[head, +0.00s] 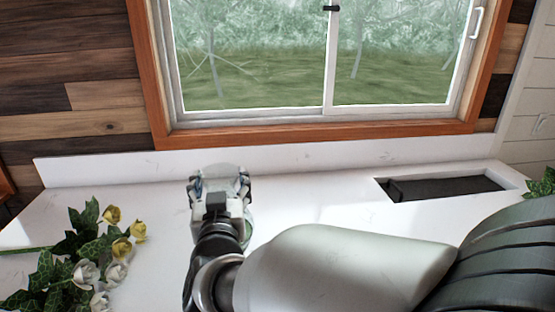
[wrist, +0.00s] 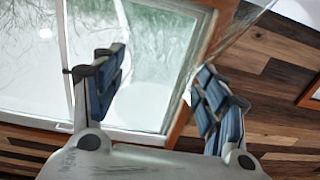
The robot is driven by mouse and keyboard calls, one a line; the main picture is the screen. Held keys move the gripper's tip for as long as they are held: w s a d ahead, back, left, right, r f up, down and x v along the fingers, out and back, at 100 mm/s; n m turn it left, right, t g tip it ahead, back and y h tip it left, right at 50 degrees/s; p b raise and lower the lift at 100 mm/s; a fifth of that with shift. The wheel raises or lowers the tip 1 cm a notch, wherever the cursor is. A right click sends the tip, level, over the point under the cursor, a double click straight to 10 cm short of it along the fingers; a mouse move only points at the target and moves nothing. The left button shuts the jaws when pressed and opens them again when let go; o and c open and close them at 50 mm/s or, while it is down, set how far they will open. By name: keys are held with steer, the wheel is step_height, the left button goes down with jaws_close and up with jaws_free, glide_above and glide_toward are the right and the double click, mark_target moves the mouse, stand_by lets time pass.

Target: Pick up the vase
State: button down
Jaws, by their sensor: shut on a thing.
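The vase (head: 222,170) looks like clear glass and is hard to make out. In the head view its pale rim shows between and just beyond the fingertips of my gripper (head: 219,181). A greenish glassy edge also shows to the right of my wrist. My gripper is shut on the vase over the white counter, with a finger on each side. In the wrist view my blue-padded fingers (wrist: 160,65) stand apart with see-through glass around them, and a clear slanted edge of the vase (wrist: 228,38) shows at the upper right. My arm hides the vase's lower part, so I cannot tell whether it touches the counter.
Yellow and white flowers with ivy leaves (head: 85,258) lie on the counter (head: 140,205) at the left. A dark recessed sink (head: 445,187) is at the right. A wood-framed window (head: 320,60) is behind. The counter between flowers and gripper is clear.

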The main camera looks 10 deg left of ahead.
step_height(320, 180, up, 10)
steer(key=p, duration=0.3)
stand_by(0.4)
stand_by(0.8)
